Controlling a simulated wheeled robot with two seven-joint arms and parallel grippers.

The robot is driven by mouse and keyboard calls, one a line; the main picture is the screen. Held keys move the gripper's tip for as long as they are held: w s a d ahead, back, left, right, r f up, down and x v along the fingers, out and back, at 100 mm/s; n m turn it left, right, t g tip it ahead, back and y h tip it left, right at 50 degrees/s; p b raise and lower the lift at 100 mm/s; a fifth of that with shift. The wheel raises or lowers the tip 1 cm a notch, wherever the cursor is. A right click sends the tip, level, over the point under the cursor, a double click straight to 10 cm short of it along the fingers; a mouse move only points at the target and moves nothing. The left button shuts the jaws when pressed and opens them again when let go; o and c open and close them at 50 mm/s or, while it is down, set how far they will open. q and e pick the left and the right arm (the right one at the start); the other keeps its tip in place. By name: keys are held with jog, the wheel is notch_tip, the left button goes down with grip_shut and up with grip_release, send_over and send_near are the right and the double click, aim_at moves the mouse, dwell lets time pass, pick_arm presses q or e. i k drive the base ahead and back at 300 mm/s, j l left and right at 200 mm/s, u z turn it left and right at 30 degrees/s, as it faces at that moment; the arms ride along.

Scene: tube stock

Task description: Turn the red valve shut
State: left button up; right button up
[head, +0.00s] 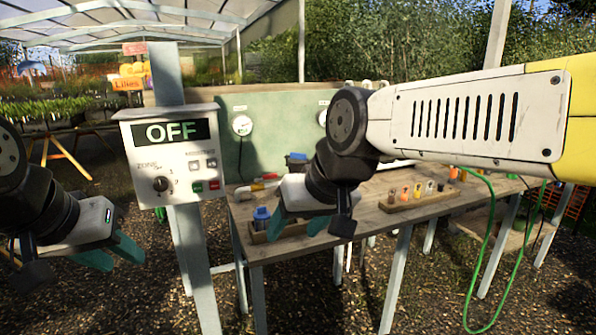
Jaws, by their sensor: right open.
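A small red piece (257,187), which may be the red valve, sits on a pale pipe on the wooden bench (300,243), with a yellow piece beside it. It is small, and I cannot tell its handle position. My right gripper (298,226) is open, its teal fingers apart and pointing down above the bench's front edge, right of and nearer than the red piece. My right arm hides part of the bench behind it.
A control box (172,155) reading OFF stands on a post left of the bench. A blue-capped item (262,217) is in a wooden holder near the right gripper. A rack (420,198) with several small bottles stands at right. A green hose (485,250) hangs at right.

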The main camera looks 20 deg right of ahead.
aim_at(271, 176)
jog(key=i+l+z, duration=0.2)
jog(key=z, duration=0.15)
jog(key=i+l+u, duration=0.25)
jog(key=i, duration=0.25)
jog(key=i+l+u, duration=0.25)
jog(key=i, duration=0.25)
